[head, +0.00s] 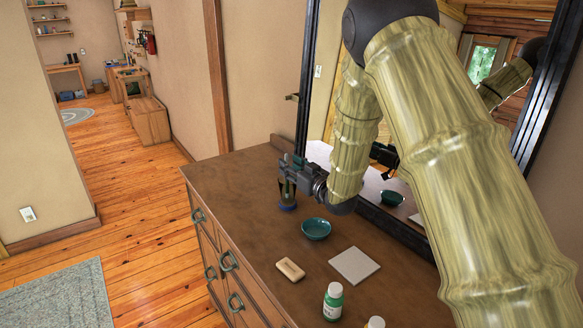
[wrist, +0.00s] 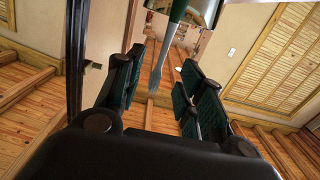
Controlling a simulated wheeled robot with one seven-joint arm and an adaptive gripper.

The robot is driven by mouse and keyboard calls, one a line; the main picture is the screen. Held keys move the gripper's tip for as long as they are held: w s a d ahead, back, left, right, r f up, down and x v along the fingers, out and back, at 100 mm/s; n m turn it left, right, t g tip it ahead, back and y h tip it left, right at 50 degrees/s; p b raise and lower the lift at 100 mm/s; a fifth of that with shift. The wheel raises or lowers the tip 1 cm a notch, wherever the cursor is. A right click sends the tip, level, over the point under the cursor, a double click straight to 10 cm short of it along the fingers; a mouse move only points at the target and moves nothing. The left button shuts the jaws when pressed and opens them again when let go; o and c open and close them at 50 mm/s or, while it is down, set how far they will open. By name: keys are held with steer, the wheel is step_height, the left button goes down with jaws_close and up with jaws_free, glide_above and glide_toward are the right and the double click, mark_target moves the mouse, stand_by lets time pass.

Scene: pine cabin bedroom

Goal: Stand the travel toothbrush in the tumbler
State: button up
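The tumbler (head: 287,207) stands on the dresser top, mostly hidden below my gripper in the head view. Part of it shows at the top edge of the wrist view (wrist: 207,12), which looks upside down. The travel toothbrush (wrist: 177,12) has a green handle end at the tumbler and a pale grey shaft reaching away from it. It appears to stand in the tumbler, slightly tilted. My gripper (head: 285,168) is level, just above the tumbler. In the wrist view its fingers (wrist: 158,90) are open, one on each side of the toothbrush, with gaps to both pads.
The dresser (head: 235,190) also holds a teal bowl (head: 316,229), a soap bar (head: 290,269), a pale square tile (head: 354,265), a green bottle (head: 333,302) and another white-capped bottle (head: 375,323). A mirror (head: 320,135) stands close behind my gripper. The dresser's left part is clear.

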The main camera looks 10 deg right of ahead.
steer(key=shift+f, duration=0.1)
steer(key=shift+s+d, duration=0.2)
steer(key=shift+s, duration=0.05)
steer(key=v, duration=1.1)
steer(key=shift+s, duration=0.2)
stand_by(0.3)
